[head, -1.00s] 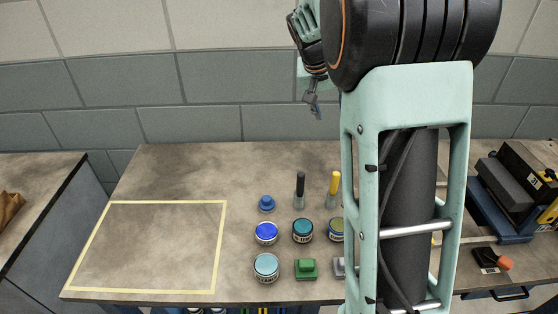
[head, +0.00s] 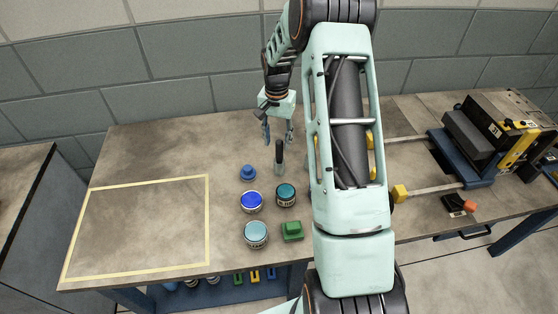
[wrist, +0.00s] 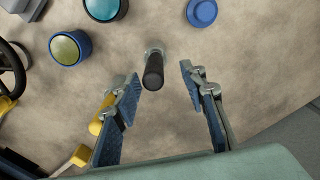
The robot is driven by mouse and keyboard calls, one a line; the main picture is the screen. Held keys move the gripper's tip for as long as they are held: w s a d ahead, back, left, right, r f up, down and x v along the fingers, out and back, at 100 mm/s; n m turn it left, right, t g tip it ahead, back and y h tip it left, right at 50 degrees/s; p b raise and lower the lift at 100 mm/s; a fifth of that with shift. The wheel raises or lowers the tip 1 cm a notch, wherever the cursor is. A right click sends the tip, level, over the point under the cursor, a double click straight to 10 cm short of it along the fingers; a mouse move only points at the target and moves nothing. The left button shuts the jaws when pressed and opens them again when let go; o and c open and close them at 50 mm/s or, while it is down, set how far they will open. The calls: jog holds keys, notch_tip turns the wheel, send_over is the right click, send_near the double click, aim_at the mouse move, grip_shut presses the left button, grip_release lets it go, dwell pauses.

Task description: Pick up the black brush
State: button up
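The black brush (head: 279,152) stands upright on the table, its dark handle on top of a grey lower part. In the wrist view the brush (wrist: 153,70) shows from above, ahead of the fingertips and nearer the left finger. My gripper (head: 278,138) is open and empty, with its fingers pointing down just behind and above the brush. In the wrist view the two fingers of my gripper (wrist: 160,82) are spread wide, and neither visibly touches the brush.
The yellow taped area (head: 140,225) is empty.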

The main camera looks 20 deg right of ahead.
aim_at(279, 151)
jog(key=f, duration=0.3)
jog(key=f+p, duration=0.1)
jog(key=f, duration=0.1)
jog(key=shift+s+d, duration=0.2)
jog(key=shift+s, duration=0.15)
jog(key=shift+c, duration=0.2)
grip_shut()
